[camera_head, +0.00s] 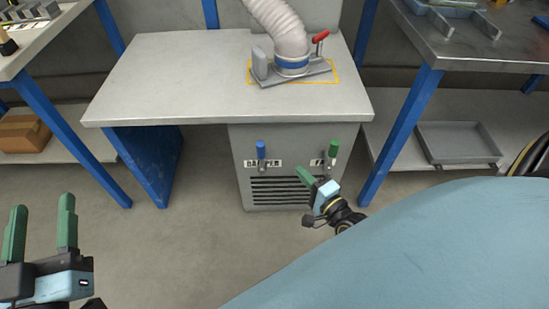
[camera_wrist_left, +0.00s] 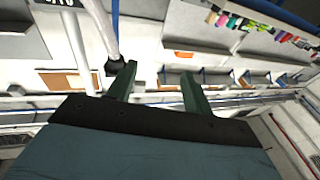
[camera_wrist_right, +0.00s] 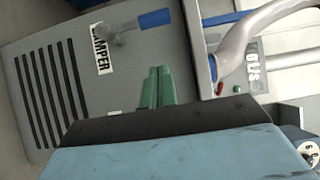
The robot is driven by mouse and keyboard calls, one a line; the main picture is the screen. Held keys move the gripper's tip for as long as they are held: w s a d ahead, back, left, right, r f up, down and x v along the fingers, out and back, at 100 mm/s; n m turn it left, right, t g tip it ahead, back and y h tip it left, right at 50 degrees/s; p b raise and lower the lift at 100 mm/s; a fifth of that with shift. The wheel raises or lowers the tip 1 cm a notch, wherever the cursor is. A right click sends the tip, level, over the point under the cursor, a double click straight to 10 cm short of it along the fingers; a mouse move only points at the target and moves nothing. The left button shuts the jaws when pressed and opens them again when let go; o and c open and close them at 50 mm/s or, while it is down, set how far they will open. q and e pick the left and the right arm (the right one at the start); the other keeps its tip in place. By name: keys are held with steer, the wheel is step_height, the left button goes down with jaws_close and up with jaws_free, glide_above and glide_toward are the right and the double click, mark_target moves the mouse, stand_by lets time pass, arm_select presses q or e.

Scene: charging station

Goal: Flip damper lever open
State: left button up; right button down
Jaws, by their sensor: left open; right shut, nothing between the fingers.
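The damper lever has a blue handle (camera_head: 261,150) and stands upright beside a DAMPER label (camera_head: 276,163) on the front of the grey cabinet (camera_head: 295,138). In the right wrist view the blue handle (camera_wrist_right: 155,19) lies above my fingers, beside the DAMPER label (camera_wrist_right: 102,48). A similar green-handled lever (camera_head: 333,148) stands upright to its right, its label partly covered. My right gripper (camera_head: 303,175) is shut and empty, in front of the cabinet, below and between the two levers; contact cannot be judged. My left gripper (camera_head: 40,225) is open and empty at lower left, far from the cabinet.
The cabinet sits under a grey worktop (camera_head: 170,75) carrying a ribbed hose (camera_head: 283,28) and a red-handled clamp (camera_head: 321,37). Black vent slots (camera_head: 282,190) lie below the levers. Blue table legs (camera_head: 400,135) flank the space. Floor at left is clear.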

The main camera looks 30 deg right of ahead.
mark_target(261, 157)
arm_select(q)
steer(key=s+r+t+h+b, duration=0.1)
steer(key=s+r+t+b, duration=0.1)
steer(key=r+t, duration=0.3)
steer(key=shift+s+r+t+h+b, duration=0.3)
steer(key=shift+s+r+t+b, duration=0.1)
steer(key=shift+s+r, duration=0.1)
arm_select(e)
steer(key=w+a, duration=0.3)
steer(key=w, duration=0.6)
steer(key=shift+w+a, duration=0.15)
steer(key=shift+w, duration=0.05)
arm_select(q)
steer(key=shift+w, duration=0.1)
